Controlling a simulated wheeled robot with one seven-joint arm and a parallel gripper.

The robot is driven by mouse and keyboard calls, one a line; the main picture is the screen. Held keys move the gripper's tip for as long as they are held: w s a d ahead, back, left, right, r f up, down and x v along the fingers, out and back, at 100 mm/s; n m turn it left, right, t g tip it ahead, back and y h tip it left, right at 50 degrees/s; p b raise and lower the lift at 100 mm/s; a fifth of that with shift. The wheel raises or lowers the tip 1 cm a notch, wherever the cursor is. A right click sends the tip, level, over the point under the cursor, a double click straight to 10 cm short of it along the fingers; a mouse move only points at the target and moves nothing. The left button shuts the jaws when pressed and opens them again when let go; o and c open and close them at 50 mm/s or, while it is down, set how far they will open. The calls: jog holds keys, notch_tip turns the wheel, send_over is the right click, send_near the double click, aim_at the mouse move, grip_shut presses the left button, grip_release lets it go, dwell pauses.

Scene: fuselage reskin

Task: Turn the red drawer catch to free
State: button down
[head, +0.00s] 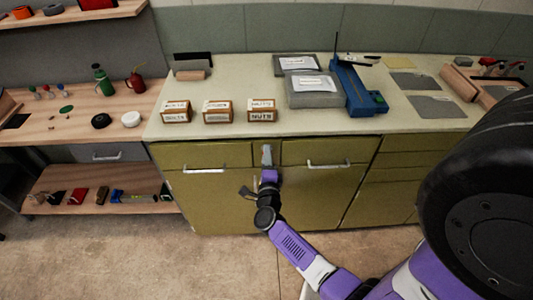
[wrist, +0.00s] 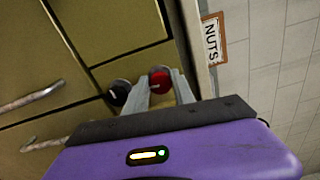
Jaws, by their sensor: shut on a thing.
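The red drawer catch (wrist: 160,78) is a round red knob on the olive cabinet front (wrist: 105,30), just under the counter edge. In the wrist view it sits between the two grey fingers of my gripper (wrist: 160,90), which are closed about it. In the head view my gripper (head: 267,155) reaches the cabinet front between the two upper drawers, and the catch is hidden behind it. The red knob's turned position cannot be told. A black knob with a white mark (wrist: 119,92) sits close beside the catch, next to one finger.
Drawer handles stand out at left (head: 204,171) and right (head: 329,165) of my gripper. Three labelled boxes, one reading NUTS (head: 262,112), stand on the counter (head: 220,142) above. A blue device (head: 357,90) is further right. Open floor (head: 225,262) lies before the cabinet.

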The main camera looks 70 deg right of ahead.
jog(key=shift+n, duration=0.5)
jog(key=c, duration=1.1)
grip_release()
jog(key=shift+a, duration=0.1)
jog(key=v, duration=0.7)
jog(key=shift+s+a, duration=0.1)
jog(key=shift+a, duration=0.15)
